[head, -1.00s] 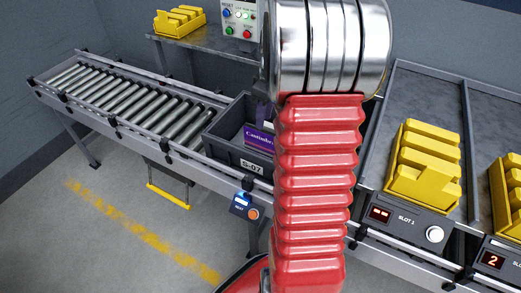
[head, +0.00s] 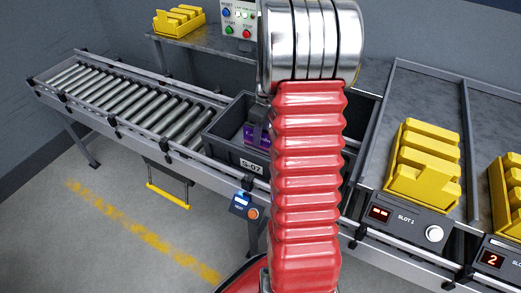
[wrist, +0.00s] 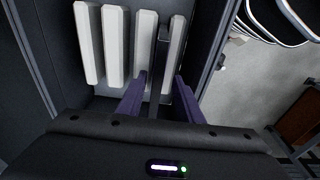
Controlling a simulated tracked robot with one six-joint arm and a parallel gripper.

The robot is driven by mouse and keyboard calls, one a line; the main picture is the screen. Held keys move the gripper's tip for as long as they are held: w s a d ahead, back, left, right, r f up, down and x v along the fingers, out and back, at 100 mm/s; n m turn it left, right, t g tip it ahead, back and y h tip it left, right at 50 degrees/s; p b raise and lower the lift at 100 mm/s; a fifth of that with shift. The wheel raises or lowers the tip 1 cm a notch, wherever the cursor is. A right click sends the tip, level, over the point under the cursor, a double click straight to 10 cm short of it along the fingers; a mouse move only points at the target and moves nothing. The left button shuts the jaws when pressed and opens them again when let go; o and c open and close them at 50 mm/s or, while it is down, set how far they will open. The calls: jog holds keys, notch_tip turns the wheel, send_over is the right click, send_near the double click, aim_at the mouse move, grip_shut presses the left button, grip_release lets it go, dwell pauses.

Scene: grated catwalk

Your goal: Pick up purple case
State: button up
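The purple case (head: 256,136) stands in the grey bin marked S-07 (head: 237,158) on the conveyor. In the head view, my arm and dark gripper parts hide much of it. In the wrist view, my gripper (wrist: 160,76) points down into the bin, its two dark purplish fingers apart. A thin dark upright piece (wrist: 162,50) lies between the finger lines. I cannot tell whether it is the case's edge, or whether either finger touches anything. Several white slabs (wrist: 115,45) stand side by side in the bin, close to the fingertips.
The bin's walls rise close around my gripper. Roller conveyor (head: 130,98) runs left. Yellow racks (head: 424,165) stand at right by the slot panels, another (head: 180,20) on the back shelf. A small control box (head: 246,206) hangs from the conveyor's front.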

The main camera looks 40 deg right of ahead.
aim_at(261, 149)
jog(key=f, duration=0.5)
jog(key=shift+w+d, duration=0.15)
jog(key=shift+w, duration=0.2)
jog(key=shift+c, duration=0.6)
grip_shut()
